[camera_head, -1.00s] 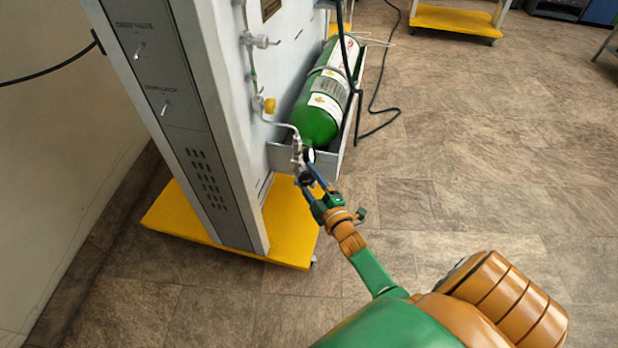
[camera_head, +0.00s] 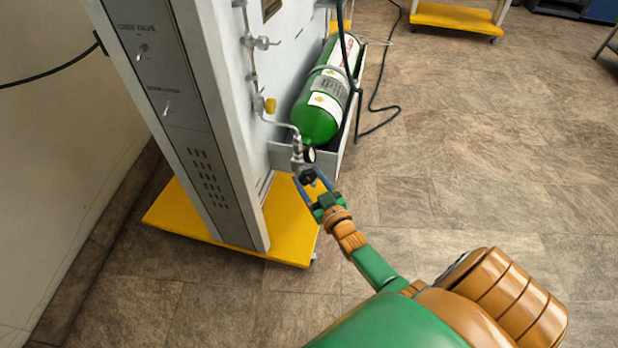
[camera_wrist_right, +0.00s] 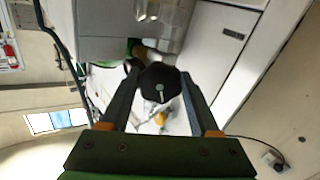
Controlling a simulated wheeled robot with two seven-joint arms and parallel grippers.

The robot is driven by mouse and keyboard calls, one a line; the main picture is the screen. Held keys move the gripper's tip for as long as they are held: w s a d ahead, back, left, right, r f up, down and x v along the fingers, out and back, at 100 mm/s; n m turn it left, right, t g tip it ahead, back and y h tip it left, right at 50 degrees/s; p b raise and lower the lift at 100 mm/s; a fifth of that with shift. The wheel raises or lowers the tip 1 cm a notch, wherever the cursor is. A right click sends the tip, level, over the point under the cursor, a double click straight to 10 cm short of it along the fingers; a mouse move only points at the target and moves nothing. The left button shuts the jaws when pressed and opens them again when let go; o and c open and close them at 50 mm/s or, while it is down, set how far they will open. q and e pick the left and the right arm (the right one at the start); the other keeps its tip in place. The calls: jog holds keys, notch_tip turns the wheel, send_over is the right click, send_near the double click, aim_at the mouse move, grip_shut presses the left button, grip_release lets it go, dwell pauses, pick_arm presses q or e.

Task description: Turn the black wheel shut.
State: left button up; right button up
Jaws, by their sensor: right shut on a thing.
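The black wheel (camera_head: 308,176) sits at the end of the valve below the green gas cylinder (camera_head: 318,122). In the right wrist view the black wheel (camera_wrist_right: 159,84) fills the gap between the two fingers, with a small bright stud at its centre. My right gripper (camera_head: 311,182) is shut on the wheel, one finger on either side of it. The same gripper (camera_wrist_right: 158,92) shows in the right wrist view. A small round gauge (camera_head: 309,156) is just above the wheel. My left gripper is not in view.
The grey cabinet (camera_head: 215,130) stands on a yellow base (camera_head: 285,235) left of the wheel. A yellow knob (camera_head: 270,105) and a metal pipe are on its side. Open floor lies to the right.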

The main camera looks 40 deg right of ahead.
jog(key=m, duration=0.4)
jog(key=shift+f, duration=0.1)
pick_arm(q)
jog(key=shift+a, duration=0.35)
pick_arm(e)
jog(key=shift+m, duration=0.3)
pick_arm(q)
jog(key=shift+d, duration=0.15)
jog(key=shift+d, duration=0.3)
pick_arm(e)
jog(key=o, duration=1.4)
jog(key=shift+c, duration=0.2)
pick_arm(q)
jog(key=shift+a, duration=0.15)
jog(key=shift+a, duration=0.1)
